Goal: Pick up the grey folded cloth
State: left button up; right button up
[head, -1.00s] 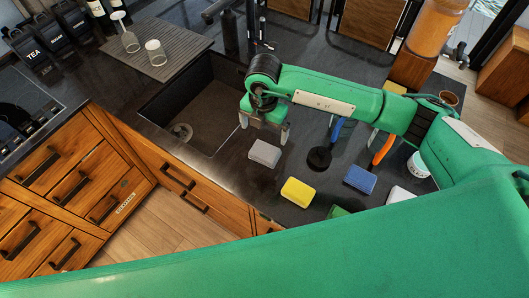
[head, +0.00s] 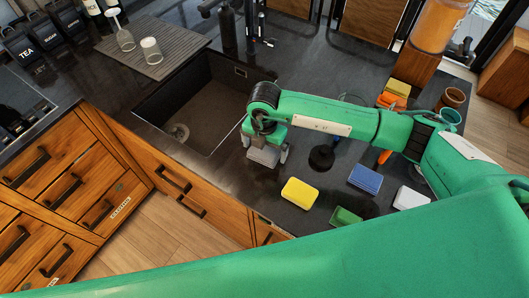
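The grey folded cloth (head: 262,158) lies on the dark counter just right of the sink, its upper part hidden by my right gripper. My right gripper (head: 265,149) points down over it, with one finger at the cloth's left side and one at its right. The fingers are wide apart and look open around the cloth; I cannot tell whether they touch it. My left gripper is not in view.
A yellow sponge (head: 299,193), a green sponge (head: 345,217), a blue sponge (head: 365,179) and a white block (head: 411,198) lie to the right. The sink (head: 199,112) opens to the left.

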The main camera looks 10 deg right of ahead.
aim_at(265, 150)
jog(key=c, duration=0.8)
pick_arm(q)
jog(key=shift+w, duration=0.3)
pick_arm(e)
jog(key=shift+r, duration=0.1)
pick_arm(q)
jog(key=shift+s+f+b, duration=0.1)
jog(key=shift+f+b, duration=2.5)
jog(key=shift+b, duration=0.05)
pick_arm(e)
jog(key=shift+r, duration=9.95)
jog(key=o, duration=0.4)
jog(key=c, duration=0.3)
jog(key=shift+c, duration=0.2)
